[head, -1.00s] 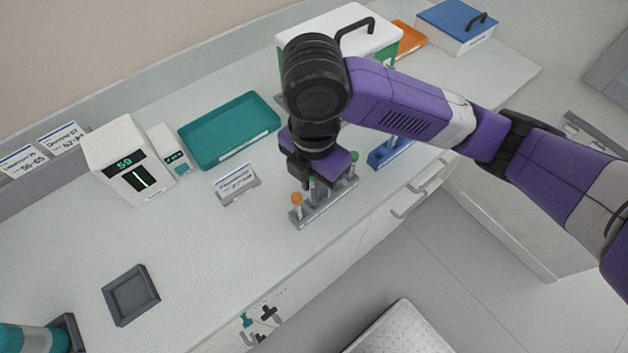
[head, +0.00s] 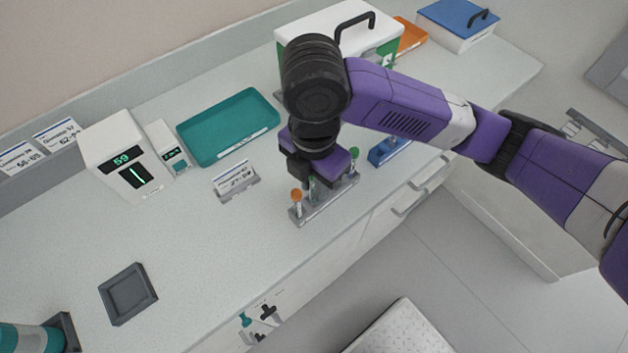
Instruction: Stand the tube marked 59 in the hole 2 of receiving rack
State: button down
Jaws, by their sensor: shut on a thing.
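A grey rack (head: 326,204) stands near the counter's front edge. An orange-capped tube (head: 296,200) stands at its left end, and a green-capped tube (head: 353,160) is at its right end. My gripper (head: 314,180) points down over the rack's middle, shut on a tube (head: 314,190) with a greenish top. This tube is upright between the other two. Whether its lower end is inside a hole is unclear. My wrist hides part of the rack, and tube markings and hole numbers are too small to read.
A white reader (head: 125,158) displays 59. A label stand (head: 237,182) and teal tray (head: 228,127) are behind the rack. A blue rack (head: 384,152) is to the right, a white-lidded box (head: 325,32) behind. A dark square dish (head: 128,294) lies front left, with clear counter between.

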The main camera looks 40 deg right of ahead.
jog(key=shift+f+b, duration=0.5)
jog(key=shift+f, duration=0.15)
jog(key=c, duration=1.3)
grip_release()
jog(key=shift+o, duration=0.2)
jog(key=shift+r+p, duration=0.35)
jog(key=shift+r, duration=3.6)
